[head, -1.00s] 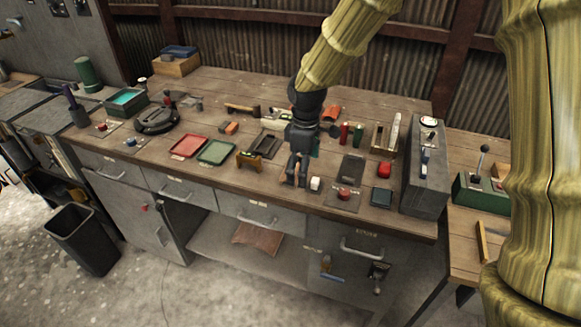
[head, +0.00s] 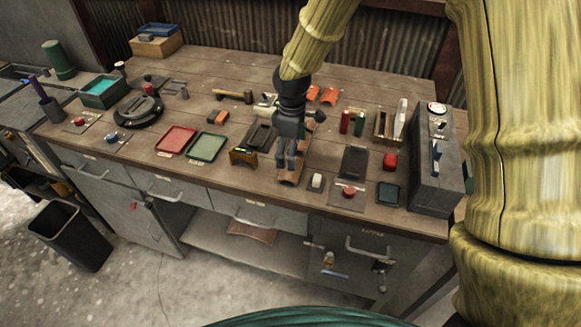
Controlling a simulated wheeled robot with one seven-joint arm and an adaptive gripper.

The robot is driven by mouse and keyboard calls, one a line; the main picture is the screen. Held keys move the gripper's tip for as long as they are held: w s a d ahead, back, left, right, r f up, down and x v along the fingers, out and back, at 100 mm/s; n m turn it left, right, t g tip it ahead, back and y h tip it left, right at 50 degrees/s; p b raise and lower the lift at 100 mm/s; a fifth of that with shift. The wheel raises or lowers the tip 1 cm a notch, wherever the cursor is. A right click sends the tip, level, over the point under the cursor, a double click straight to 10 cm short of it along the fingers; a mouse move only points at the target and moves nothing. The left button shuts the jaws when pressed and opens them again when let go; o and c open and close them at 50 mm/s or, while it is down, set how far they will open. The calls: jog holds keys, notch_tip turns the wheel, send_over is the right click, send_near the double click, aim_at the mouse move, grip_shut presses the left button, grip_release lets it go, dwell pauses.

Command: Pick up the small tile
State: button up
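My gripper (head: 285,165) points down over the front middle of the workbench, its two fingers apart. Just beside and partly behind the fingers is a small orange-brown piece (head: 292,174) that looks like a curved tile; the gripper hides part of it. I cannot tell whether the fingers touch it. Two orange pieces of similar colour, one of them here (head: 329,95), lie farther back. A dark square tile-like piece (head: 388,194) lies flat near the front right. Which of these is the small tile is not certain.
A white block (head: 316,181) and a red button plate (head: 348,193) are just right of the gripper. A yellow-brown stand (head: 243,157) and a dark tray (head: 260,137) are to its left. A tall grey box (head: 436,165) stands at the right end.

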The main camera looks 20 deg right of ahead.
jog(key=shift+f, duration=0.3)
jog(key=shift+s+f, duration=0.1)
jog(key=shift+f+p, duration=0.3)
jog(key=shift+p, duration=0.1)
jog(key=f, duration=0.1)
jog(key=f+p, duration=0.1)
jog(key=shift+w+f, duration=0.2)
jog(key=shift+f, duration=0.15)
jog(key=shift+f+p, duration=0.3)
jog(key=shift+f, duration=0.55)
jog(key=shift+s, duration=0.1)
jog(key=c, duration=0.9)
